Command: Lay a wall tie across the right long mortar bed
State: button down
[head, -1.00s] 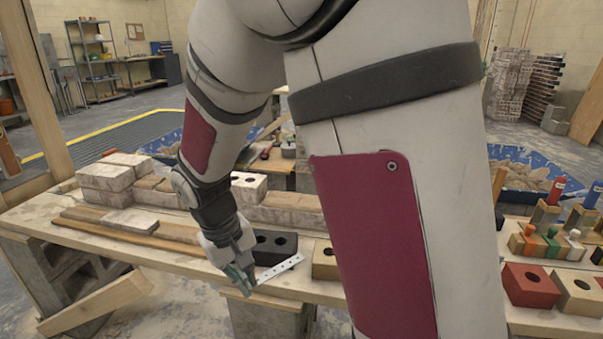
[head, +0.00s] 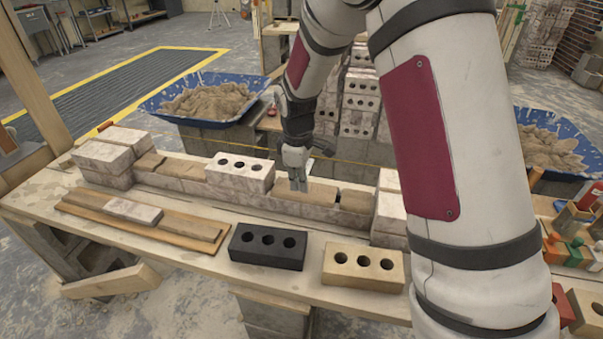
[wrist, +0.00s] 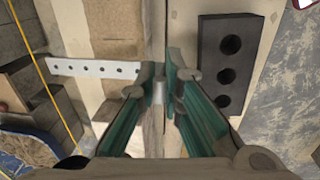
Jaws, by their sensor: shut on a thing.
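The wall tie is a pale strip with a row of holes, seen in the wrist view (wrist: 92,68). My gripper (wrist: 160,88) is shut on one end of it, and the strip sticks out to the left. In the head view my gripper (head: 298,188) points down at the right long mortar bed (head: 322,193), a tan strip on the low wall. The tie is mostly hidden there behind the gripper. In the wrist view the tie spans across the wall top. I cannot tell whether it touches the mortar.
A white block with holes (head: 240,173) stands on the wall just left of my gripper. A shorter mortar bed (head: 356,201) lies to the right. A black block (head: 267,246) and a tan block (head: 363,266) stand in front. A blue mortar tub (head: 205,98) is behind.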

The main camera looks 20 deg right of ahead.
jog(key=shift+a+f+b, duration=0.15)
jog(key=shift+f+b, duration=2.05)
jog(key=shift+f, duration=0.9)
jog(key=shift+f, duration=0.25)
jog(key=c, duration=1.6)
grip_release()
jog(key=shift+c, duration=0.2)
